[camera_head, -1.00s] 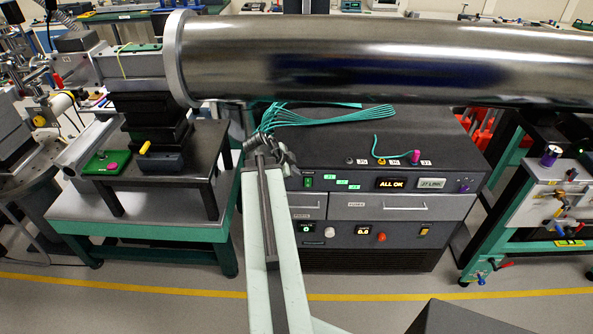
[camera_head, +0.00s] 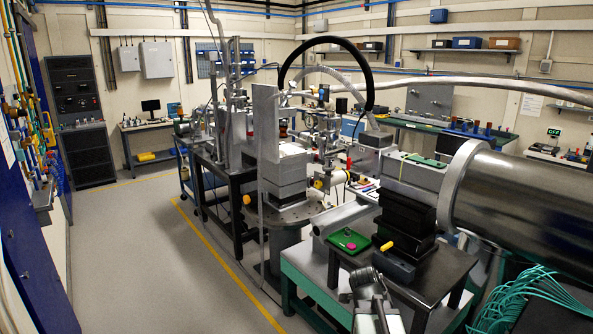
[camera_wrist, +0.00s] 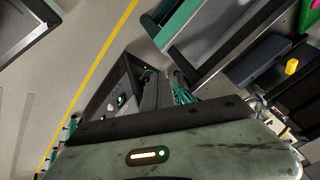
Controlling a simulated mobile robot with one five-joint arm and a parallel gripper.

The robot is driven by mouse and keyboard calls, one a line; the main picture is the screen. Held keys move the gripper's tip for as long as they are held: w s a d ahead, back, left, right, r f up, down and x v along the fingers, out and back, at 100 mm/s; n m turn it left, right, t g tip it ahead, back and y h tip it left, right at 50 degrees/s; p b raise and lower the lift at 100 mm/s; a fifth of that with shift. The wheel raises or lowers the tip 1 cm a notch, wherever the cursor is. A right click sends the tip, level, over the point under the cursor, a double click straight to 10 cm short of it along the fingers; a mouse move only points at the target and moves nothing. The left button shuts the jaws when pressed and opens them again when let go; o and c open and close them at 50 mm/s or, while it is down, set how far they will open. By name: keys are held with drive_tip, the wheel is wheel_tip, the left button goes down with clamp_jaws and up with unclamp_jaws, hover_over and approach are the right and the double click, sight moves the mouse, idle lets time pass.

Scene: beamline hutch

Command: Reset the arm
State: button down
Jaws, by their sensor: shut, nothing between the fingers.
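My gripper (camera_head: 367,281) shows at the bottom of the head view, right of centre, at the far end of my pale green arm. It is shut and holds nothing. In the picture it lies just in front of a black side table (camera_head: 440,283), and I cannot tell how far apart they are. In the wrist view the pale green housing of my arm fills the lower part. The fingertips cannot be made out clearly there.
A large steel pipe (camera_head: 530,205) crosses at the right, above teal cables (camera_head: 530,297). Open floor (camera_head: 150,240) with a yellow line lies at left.

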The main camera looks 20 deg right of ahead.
drive_tip(key=s+a+f+n+g+y, duration=0.1)
drive_tip(key=a+n+y, duration=0.1)
drive_tip(key=a+n, duration=0.8)
drive_tip(key=s+a+f+n+g+y, duration=0.1)
drive_tip(key=a+n+y, duration=0.2)
drive_tip(key=a+n, duration=0.7)
drive_tip(key=shift+s+a+f+n, duration=0.2)
drive_tip(key=shift+a+f+n, duration=0.15)
drive_tip(key=shift+a, duration=3.3)
